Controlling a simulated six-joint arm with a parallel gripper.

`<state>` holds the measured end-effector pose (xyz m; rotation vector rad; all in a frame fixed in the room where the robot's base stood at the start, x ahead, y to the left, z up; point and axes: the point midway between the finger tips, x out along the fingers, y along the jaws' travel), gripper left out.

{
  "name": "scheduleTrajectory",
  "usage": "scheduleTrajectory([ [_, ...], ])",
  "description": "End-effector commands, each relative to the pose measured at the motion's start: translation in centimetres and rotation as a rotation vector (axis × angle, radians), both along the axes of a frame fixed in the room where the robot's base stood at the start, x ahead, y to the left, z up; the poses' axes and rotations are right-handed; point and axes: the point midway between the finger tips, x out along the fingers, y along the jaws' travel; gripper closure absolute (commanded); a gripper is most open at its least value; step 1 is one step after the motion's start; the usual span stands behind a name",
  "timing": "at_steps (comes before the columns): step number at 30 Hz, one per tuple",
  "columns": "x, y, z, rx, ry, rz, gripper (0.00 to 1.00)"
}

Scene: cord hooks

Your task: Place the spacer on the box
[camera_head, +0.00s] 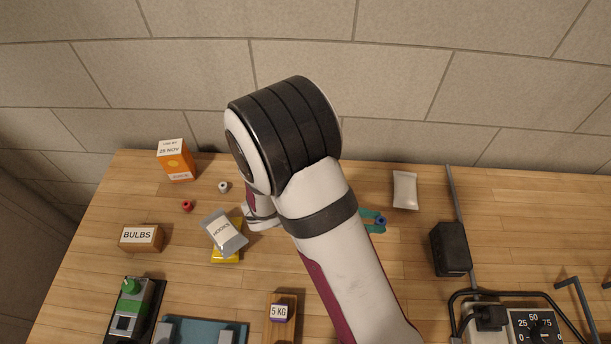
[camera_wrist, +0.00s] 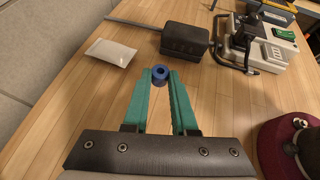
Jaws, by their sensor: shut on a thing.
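A blue ring-shaped spacer (camera_wrist: 160,70) is between the teal fingertips of my gripper (camera_wrist: 160,76) in the wrist view. My gripper is shut on it. The spacer also shows in the head view (camera_head: 381,221), right of my arm; I cannot tell how far above the table it is. A brown box labelled BULBS (camera_head: 141,239) sits on the table at the left. An orange box with a date label (camera_head: 177,164) stands at the back left. Both are well left of my gripper. My arm hides the middle of the table in the head view.
A red ring (camera_head: 187,205) and a white ring (camera_head: 223,186) lie at the left. A grey HOOKS pouch (camera_head: 224,232) lies on a yellow thing (camera_head: 227,256). A white packet (camera_head: 404,190), a black adapter (camera_head: 450,248) and a dial unit (camera_head: 536,326) are at the right.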

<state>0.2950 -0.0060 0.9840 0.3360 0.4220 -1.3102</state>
Motion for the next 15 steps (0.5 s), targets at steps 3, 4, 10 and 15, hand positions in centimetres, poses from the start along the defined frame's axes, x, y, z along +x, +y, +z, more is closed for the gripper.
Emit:
scheduleTrajectory([
  [3, 3.4, 4.9, 0.3, 0.001, -0.001, 0.263, 1.00],
  [4, 4.2, 6.3, 0.4, 0.002, -0.001, 0.336, 1.00],
  [10, 7.1, 18.2, 1.9, 0.003, -0.001, 0.844, 1.00],
  [15, 5.8, 29.3, 3.8, 0.002, 0.001, 1.275, 1.00],
])
